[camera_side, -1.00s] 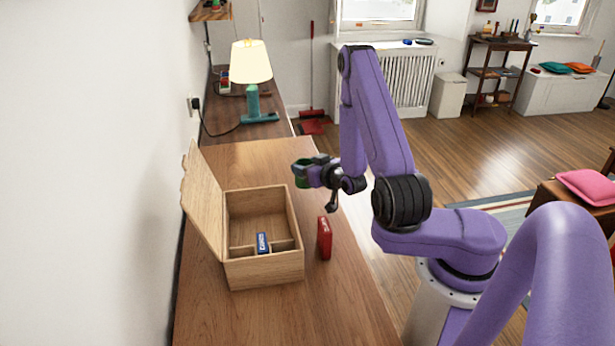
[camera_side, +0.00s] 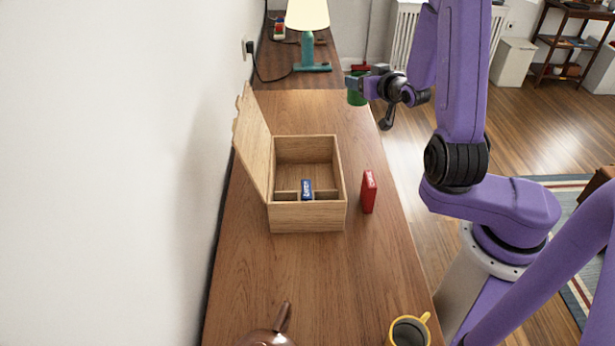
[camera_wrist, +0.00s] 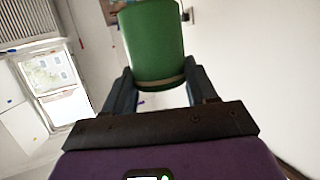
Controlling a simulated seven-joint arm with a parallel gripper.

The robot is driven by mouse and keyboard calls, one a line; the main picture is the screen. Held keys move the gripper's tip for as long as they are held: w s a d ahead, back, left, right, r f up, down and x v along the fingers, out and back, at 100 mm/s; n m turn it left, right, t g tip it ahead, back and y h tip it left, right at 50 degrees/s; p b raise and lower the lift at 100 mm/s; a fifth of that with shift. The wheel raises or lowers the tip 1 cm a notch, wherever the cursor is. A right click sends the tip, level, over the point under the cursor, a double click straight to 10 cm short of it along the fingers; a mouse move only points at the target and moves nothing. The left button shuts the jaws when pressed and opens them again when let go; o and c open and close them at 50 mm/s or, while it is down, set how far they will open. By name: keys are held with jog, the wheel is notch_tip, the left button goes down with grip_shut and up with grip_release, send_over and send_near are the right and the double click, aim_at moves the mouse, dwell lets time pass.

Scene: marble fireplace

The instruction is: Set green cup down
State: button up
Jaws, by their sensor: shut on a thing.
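The green cup (camera_side: 357,97) is at the far end of the wooden table (camera_side: 300,260), near its right edge. My gripper (camera_side: 355,84) is shut on the cup, with the cup between its two fingers. In the wrist view the green cup (camera_wrist: 153,42) fills the space between the fingers of my gripper (camera_wrist: 158,82). Its lower edge shows a pale band there. I cannot tell from these views whether the cup touches the table top.
An open wooden box (camera_side: 308,217) holds a blue pack (camera_side: 307,189). A red box (camera_side: 368,192) stands right of it. A yellow mug (camera_side: 409,331) and a copper-coloured pot (camera_side: 268,338) are at the near end. A lamp (camera_side: 307,40) stands beyond. Table is clear behind the wooden box.

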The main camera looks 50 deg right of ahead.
jog(key=a+n+g+y, duration=0.3)
jog(key=a+n+y, duration=1)
jog(key=a+y, duration=0.3)
notch_tip(320, 180, down, 12)
jog(key=s, duration=0.1)
jog(key=shift+f+n, duration=0.25)
jog(key=shift+n, duration=0.05)
jog(key=shift+s+f, duration=0.1)
jog(key=shift+f, duration=0.3)
